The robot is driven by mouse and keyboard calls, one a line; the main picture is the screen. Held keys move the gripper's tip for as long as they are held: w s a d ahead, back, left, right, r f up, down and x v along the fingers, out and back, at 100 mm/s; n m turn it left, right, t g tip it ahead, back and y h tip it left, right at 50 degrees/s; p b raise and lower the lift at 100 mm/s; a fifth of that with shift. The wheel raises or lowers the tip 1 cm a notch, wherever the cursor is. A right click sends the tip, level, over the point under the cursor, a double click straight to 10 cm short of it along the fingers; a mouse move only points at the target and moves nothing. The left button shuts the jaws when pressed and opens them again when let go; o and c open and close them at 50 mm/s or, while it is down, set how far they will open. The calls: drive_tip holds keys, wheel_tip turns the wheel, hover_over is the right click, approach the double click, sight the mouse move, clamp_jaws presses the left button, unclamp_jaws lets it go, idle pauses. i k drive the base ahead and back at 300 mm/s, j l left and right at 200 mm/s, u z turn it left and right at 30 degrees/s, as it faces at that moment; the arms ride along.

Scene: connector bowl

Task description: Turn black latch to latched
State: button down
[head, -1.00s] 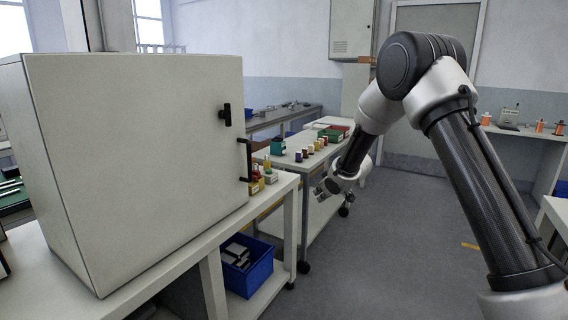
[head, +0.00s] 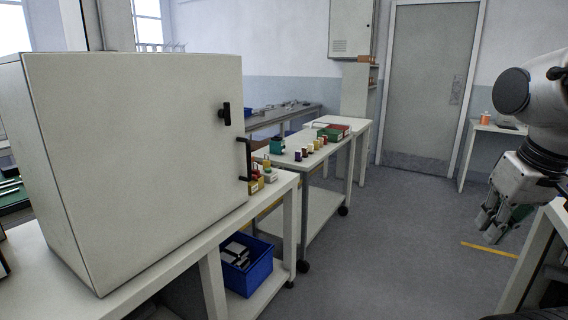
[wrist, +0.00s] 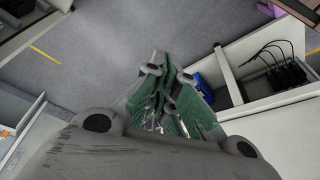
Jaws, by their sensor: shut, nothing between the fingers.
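The black latch (head: 225,114) is on the front of a large light-grey cabinet (head: 140,160), near its right edge. It looks like a short upright bar with a small stub. A black handle (head: 245,159) is below it and to the right. My gripper (head: 486,232) is at the far right in the head view, well away from the latch, above the floor. In the wrist view my gripper (wrist: 178,118) shows its green-padded fingers close together and empty. The latch does not show in the wrist view.
The cabinet stands on a white bench (head: 180,252) with a blue bin (head: 245,270) on its lower shelf. A white cart (head: 322,165) with several small spools is behind. The floor (head: 390,260) between cabinet and arm is clear.

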sight(225, 112)
drive_tip(key=i+l+u, duration=0.1)
drive_tip(key=l, duration=0.25)
drive_tip(key=i+l, duration=0.2)
drive_tip(key=l, duration=0.2)
drive_tip(key=i+l+u, duration=0.15)
drive_tip(key=l, duration=0.2)
drive_tip(key=i+l+u, duration=0.1)
drive_tip(key=l, duration=0.3)
